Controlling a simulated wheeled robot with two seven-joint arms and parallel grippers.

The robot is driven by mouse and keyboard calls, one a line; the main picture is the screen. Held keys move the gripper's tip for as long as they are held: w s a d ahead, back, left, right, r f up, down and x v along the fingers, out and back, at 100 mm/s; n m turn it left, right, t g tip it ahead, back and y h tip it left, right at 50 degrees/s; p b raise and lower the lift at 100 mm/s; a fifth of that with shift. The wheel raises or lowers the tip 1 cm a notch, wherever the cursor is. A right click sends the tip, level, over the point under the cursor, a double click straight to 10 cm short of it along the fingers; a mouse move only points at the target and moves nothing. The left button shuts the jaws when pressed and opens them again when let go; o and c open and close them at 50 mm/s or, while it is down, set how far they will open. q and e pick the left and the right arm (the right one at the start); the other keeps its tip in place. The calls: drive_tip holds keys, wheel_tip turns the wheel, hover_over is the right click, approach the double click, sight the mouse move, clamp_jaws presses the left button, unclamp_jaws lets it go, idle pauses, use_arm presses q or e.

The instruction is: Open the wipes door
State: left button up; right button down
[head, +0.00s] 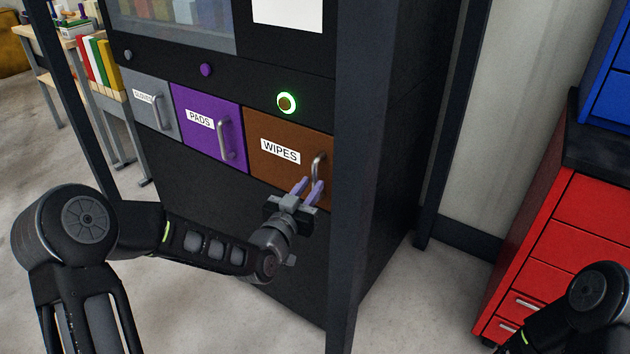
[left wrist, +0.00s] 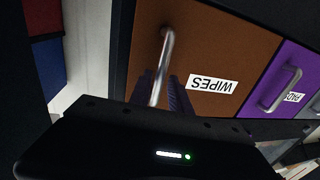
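The brown wipes door (head: 270,152) with its white WIPES label is flush and closed in the dark cabinet. Its curved metal handle (head: 317,166) is at the door's right side in the head view. My left gripper (head: 309,185) is at the lower part of this handle, with its purple fingers apart. In the left wrist view the wipes door (left wrist: 220,50) appears upside down, and the handle (left wrist: 167,55) runs down between the two fingers (left wrist: 160,92). The finger contact with the handle is unclear. My right gripper is not in view; only part of the right arm shows.
A purple PADS door (head: 212,125) and a grey gloves door (head: 152,108) are left of the wipes door, both closed. A green-lit button (head: 286,103) is above the wipes door. A red drawer cabinet (head: 560,240) stands at the right. Open floor lies between.

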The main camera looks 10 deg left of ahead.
sight(313, 183)
use_arm(q)
drive_tip(key=shift+w+d, duration=0.15)
drive_tip(key=shift+w, duration=0.65)
drive_tip(key=shift+w+d, duration=0.15)
drive_tip(key=shift+w, duration=0.6)
drive_tip(key=shift+c, duration=0.3)
clamp_jaws()
